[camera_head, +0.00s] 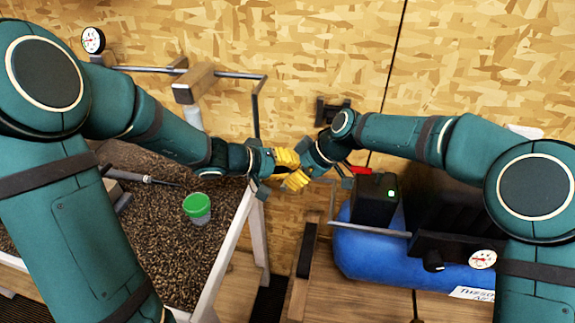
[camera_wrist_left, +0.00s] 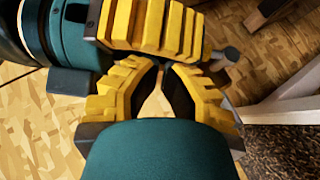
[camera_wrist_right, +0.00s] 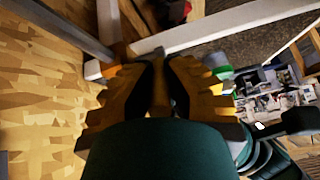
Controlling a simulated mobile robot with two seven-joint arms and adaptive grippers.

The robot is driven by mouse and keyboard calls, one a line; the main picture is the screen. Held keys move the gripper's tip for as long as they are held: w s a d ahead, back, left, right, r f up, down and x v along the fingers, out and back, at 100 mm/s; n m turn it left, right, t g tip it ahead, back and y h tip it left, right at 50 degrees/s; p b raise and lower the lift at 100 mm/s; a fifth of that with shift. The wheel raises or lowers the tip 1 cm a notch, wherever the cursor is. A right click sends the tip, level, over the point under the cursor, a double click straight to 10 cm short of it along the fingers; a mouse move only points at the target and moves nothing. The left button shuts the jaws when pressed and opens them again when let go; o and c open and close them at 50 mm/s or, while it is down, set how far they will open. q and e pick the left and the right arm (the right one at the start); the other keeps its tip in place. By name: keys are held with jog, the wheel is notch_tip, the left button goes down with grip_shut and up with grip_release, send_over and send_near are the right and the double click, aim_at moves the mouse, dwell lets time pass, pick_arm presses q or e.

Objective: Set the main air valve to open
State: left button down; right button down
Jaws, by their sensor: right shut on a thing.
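A red handle (camera_head: 361,170) shows beside a black box with a green light, by the blue air tank (camera_head: 385,250); I cannot tell if it is the main air valve or how it is set. My right gripper (camera_head: 300,174) and left gripper (camera_head: 285,168) meet in the middle, left of that handle, their yellow fingers crossing or very close. In the right wrist view the right fingers are close together on something narrow and brownish that I cannot make out. In the left wrist view another yellow finger (camera_wrist_left: 150,25) covers the left fingertips.
A bin (camera_head: 232,235) of brown granules holds a green-lidded cup (camera_head: 197,207). A black switch box (camera_head: 375,200) with a green light stands on the tank. Gauges (camera_head: 93,40) (camera_head: 483,260) show at the upper left and lower right. A black bracket (camera_head: 332,110) is on the wall.

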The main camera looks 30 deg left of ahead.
pick_arm(q)
jog(key=shift+d, duration=0.15)
pick_arm(e)
jog(key=shift+s+f, duration=0.1)
pick_arm(q)
jog(key=shift+d+f, duration=0.35)
jog(key=shift+d, duration=0.1)
jog(key=shift+d, duration=0.1)
pick_arm(e)
jog(key=c, duration=0.9)
grip_release()
